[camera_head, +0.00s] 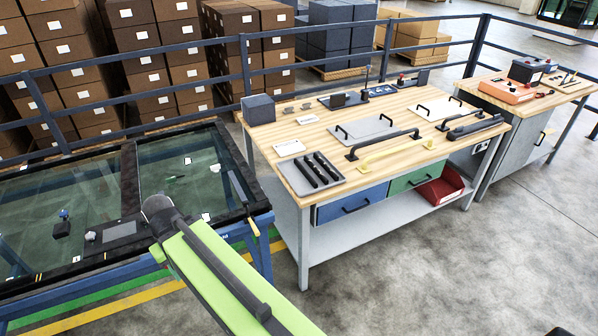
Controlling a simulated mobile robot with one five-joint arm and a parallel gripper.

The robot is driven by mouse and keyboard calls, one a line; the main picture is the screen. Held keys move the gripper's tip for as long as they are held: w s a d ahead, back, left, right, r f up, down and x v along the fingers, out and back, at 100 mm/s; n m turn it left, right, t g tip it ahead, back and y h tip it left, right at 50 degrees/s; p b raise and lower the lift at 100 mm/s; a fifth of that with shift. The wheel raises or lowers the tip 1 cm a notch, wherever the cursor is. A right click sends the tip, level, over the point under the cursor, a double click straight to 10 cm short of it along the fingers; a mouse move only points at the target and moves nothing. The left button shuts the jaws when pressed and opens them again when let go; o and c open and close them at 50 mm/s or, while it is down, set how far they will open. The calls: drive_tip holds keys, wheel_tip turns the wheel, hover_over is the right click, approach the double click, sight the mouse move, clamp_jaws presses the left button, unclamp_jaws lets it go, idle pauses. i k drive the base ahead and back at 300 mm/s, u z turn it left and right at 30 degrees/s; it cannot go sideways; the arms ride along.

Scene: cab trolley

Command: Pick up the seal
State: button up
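I cannot tell for certain which thing is the seal. Three long black strips (321,170) lie side by side in a grey tray (298,185) at the near left of the wooden workbench. A thicker black bar-like piece (474,128) lies at the bench's right end. My green and grey arm reaches up from the bottom middle, in front of the glazed frame. Its dark joint is near the frame's right side. I cannot make out my gripper's fingers.
The workbench (262,147) carries handled plates, black and yellow handles and a dark box (258,109). A dark glazed frame (128,182) on blue supports stands left. A second bench (487,91) stands right. Grey floor (420,270) is free in front. Railings run behind.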

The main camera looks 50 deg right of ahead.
sight(310, 179)
drive_tip(key=i, duration=0.9)
